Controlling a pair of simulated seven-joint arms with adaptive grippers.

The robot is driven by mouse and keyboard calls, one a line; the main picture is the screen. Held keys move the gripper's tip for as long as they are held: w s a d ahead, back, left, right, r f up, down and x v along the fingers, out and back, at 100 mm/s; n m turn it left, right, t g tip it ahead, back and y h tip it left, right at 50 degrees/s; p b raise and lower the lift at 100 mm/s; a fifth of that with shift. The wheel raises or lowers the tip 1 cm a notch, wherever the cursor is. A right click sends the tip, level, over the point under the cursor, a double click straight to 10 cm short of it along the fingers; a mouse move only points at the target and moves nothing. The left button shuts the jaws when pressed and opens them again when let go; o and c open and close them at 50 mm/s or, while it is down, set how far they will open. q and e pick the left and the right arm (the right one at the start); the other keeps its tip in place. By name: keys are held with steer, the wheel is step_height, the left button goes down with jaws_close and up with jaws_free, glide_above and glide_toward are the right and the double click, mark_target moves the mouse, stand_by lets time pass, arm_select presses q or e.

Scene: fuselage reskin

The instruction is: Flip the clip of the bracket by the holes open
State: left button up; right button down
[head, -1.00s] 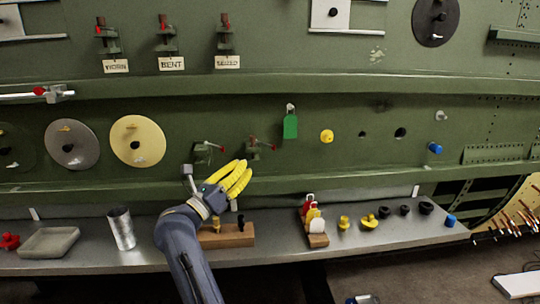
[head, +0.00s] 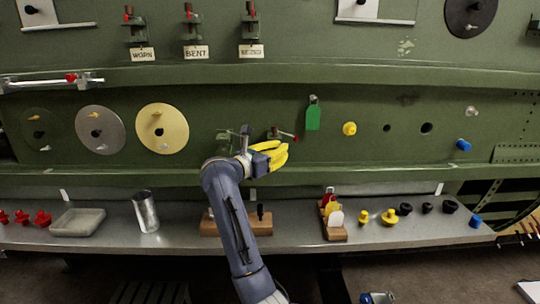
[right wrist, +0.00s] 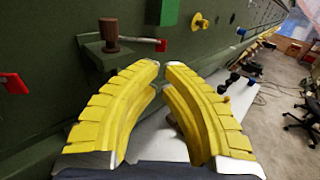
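The bracket by the holes (head: 274,133) is on the green wall, left of the green tag. Its thin arm ends in a red tip at its right. In the right wrist view the bracket (right wrist: 98,47) has a brown upright knob, and its red-tipped arm (right wrist: 145,40) sticks out to the right. My right gripper (head: 285,153) is just below and in front of it in the head view. Its yellow fingers (right wrist: 162,66) are drawn together with a thin gap at the tips and nothing between them. I cannot see contact with the bracket. My left gripper is not in view.
A second bracket (head: 224,141) is left of it, partly behind my right arm; its red tip (right wrist: 14,83) shows in the wrist view. A green tag (head: 313,117), yellow knob (head: 349,129) and holes (head: 426,128) lie rightward. Below, the shelf (head: 290,223) holds a wooden block and small parts.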

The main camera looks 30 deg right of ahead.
steer(key=shift+x, duration=2.85)
steer(key=shift+a, duration=0.15)
